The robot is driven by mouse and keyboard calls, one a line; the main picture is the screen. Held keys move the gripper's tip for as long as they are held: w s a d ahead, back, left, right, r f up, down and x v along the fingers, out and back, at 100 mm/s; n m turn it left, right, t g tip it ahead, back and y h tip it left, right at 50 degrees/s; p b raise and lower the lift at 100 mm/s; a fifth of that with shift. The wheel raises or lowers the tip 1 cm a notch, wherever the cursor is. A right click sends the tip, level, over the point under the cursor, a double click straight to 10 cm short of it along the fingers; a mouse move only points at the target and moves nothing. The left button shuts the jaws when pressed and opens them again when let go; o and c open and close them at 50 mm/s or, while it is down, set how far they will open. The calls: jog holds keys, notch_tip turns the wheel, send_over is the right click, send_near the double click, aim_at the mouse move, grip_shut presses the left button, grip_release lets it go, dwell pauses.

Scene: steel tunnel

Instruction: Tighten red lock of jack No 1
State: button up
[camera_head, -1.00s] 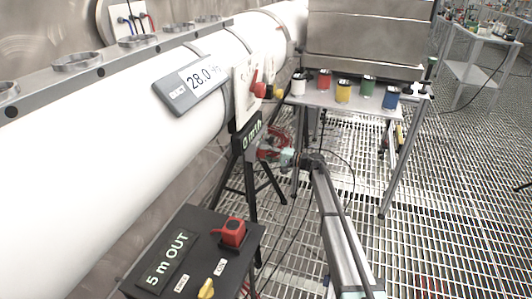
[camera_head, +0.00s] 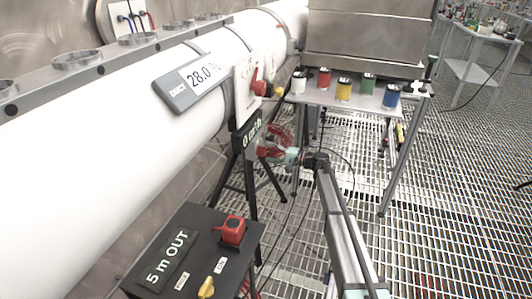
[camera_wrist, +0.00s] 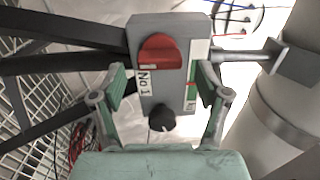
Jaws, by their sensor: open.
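The jack (camera_wrist: 148,103) shows in the wrist view as a grey upright block with a "No 1" label. Its red lock (camera_wrist: 160,52) is a half-round red piece near the top of the block. A black knob (camera_wrist: 161,119) sits lower on the block. My gripper (camera_wrist: 162,78) is open, with one finger on each side of the block, below the red lock in the picture. Nothing is held, and I cannot tell whether the fingers touch the block. In the head view my gripper (camera_head: 276,145) is by the stand under the white pipe; the lock is not clear there.
The white pipe (camera_head: 75,165) runs along the left. A black box (camera_head: 205,255) with a red switch (camera_head: 232,229) stands in front. A side table (camera_head: 360,105) with several coloured cans is behind my arm. Dark stand legs (camera_wrist: 60,58) lie left of the jack.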

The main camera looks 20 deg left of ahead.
jog(key=d, duration=1)
jog(key=shift+w, duration=0.15)
